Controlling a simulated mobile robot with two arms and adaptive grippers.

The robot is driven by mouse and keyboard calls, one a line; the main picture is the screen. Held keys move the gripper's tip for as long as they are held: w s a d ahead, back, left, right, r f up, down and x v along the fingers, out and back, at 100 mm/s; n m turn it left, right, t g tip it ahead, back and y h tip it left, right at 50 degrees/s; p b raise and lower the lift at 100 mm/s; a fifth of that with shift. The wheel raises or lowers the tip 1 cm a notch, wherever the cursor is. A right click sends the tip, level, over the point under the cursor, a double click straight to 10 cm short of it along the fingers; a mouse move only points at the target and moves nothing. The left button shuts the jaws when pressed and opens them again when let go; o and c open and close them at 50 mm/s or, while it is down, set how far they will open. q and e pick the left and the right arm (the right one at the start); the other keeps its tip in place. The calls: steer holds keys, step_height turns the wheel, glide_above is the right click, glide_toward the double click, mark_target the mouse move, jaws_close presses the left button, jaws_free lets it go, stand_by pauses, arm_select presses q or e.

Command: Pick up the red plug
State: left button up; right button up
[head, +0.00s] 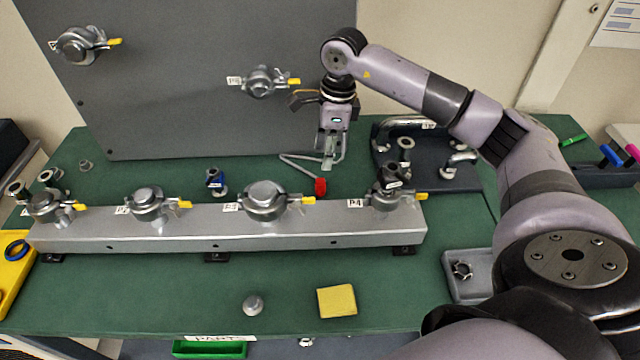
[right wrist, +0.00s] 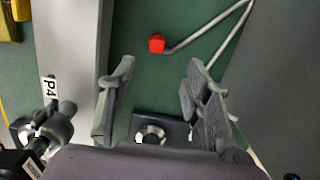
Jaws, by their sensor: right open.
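The red plug (head: 320,187) lies on the green bench top behind the long metal rail, close to the rail's back edge. A thin grey bent rod or tube (head: 298,163) runs up to it. My right gripper (head: 329,160) points down above the bench, a little behind the plug. It is open and empty; its two fingers (right wrist: 160,75) stand well apart in the right wrist view. My left gripper is out of view.
The metal rail (head: 230,243) carries several clamped flanges, including one near the P4 label (head: 355,203). A small blue fitting (head: 215,181) stands left of the plug. A dark tray (head: 425,160) with pipe elbows lies right. An upright grey panel (head: 200,120) stands behind.

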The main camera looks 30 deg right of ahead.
mark_target(321, 181)
steer(key=f, duration=0.3)
steer(key=f+p, duration=0.1)
steer(key=f, duration=0.1)
steer(key=shift+w+a, duration=0.2)
steer(key=shift+a, duration=0.1)
steer(key=f+p, duration=0.1)
steer(key=f, duration=0.1)
steer(key=a+f+p, duration=0.1)
steer(key=f, duration=0.1)
steer(key=shift+f+p, duration=0.4)
steer(key=shift+f, duration=0.35)
steer(key=shift+c, duration=0.2)
jaws_close()
